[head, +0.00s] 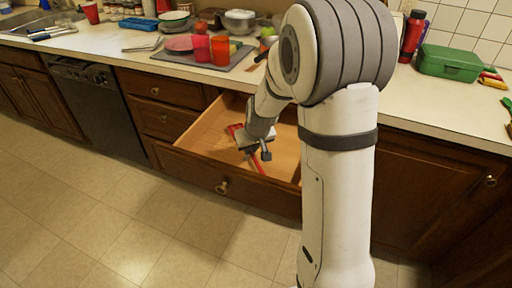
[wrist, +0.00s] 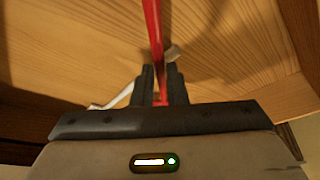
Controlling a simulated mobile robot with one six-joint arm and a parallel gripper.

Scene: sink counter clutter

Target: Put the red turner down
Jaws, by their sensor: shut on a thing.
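The red turner (head: 257,164) is held by my gripper (head: 255,150) inside the open drawer in the head view. In the wrist view the red turner (wrist: 153,35) runs as a red bar from the top edge down between the two dark fingers of my gripper (wrist: 160,85). My gripper is shut on it. The turner is low, over the wooden drawer bottom; I cannot tell whether it touches it. Another red piece (head: 236,131) shows left of the gripper, and I cannot tell if it is part of the turner.
A pale thin object (wrist: 112,100) lies beside the fingers. The counter above holds red cups (head: 220,50), a green box (head: 449,64) and a red bottle (head: 412,37).

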